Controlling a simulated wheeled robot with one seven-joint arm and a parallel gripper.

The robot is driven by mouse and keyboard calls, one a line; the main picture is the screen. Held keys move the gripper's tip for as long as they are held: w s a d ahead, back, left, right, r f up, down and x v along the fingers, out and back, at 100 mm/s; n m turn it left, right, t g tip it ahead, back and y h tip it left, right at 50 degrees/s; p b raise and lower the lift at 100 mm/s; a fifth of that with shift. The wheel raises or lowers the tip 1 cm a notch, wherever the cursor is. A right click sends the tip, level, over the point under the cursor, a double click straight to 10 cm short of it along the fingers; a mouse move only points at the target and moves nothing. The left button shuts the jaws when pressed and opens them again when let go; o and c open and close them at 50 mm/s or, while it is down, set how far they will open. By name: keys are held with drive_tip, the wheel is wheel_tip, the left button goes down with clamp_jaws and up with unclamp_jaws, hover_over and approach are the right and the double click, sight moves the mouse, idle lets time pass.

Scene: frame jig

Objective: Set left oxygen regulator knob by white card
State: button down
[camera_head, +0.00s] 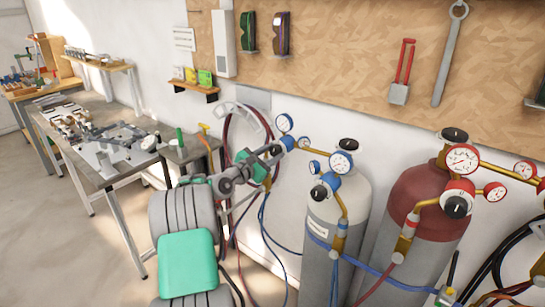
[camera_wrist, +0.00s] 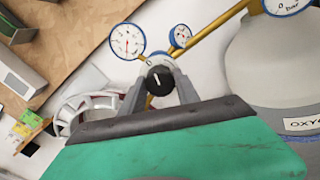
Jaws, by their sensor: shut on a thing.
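The left oxygen regulator, with a blue-rimmed gauge (camera_head: 284,122), is on the wall left of the grey cylinder. My gripper (camera_head: 276,150) reaches it from the left. In the wrist view my gripper (camera_wrist: 158,88) is shut on the regulator's black knob (camera_wrist: 158,79), one finger on each side. The knob's white pointer line points roughly up, tilted slightly left. The large gauge (camera_wrist: 128,41) and a small gauge (camera_wrist: 180,36) sit above it; the needle readings are too small to read surely. A white card (camera_head: 184,39) hangs on the wall at upper left; its text is unreadable.
A grey cylinder (camera_head: 340,205) with its own blue regulator stands close right, then a red cylinder (camera_head: 415,200) with red-rimmed gauges. Hoses (camera_head: 262,215) hang below my gripper. A small shelf (camera_head: 193,87) and workbench (camera_head: 115,165) are left. Tools hang on the board.

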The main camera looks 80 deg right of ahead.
drive_tip(key=m+b, duration=0.4)
drive_tip(key=m, duration=0.2)
drive_tip(key=shift+f+b, duration=0.2)
drive_tip(key=shift+b, duration=0.2)
drive_tip(key=m+b, duration=0.5)
drive_tip(key=m, duration=0.1)
drive_tip(key=shift+m, duration=0.4)
drive_tip(key=m+b, duration=0.3)
drive_tip(key=b, duration=0.1)
drive_tip(key=shift+m, duration=0.3)
drive_tip(key=m+b, duration=0.3)
drive_tip(key=shift+f+m, duration=0.1)
drive_tip(key=shift+m, duration=0.2)
drive_tip(key=m+b, duration=0.3)
drive_tip(key=m, duration=0.1)
drive_tip(key=shift+m+b, duration=0.3)
drive_tip(key=shift+m, duration=0.1)
drive_tip(key=shift+r, duration=0.25)
drive_tip(key=c, duration=0.9)
unclamp_jaws()
drive_tip(key=shift+a, duration=0.1)
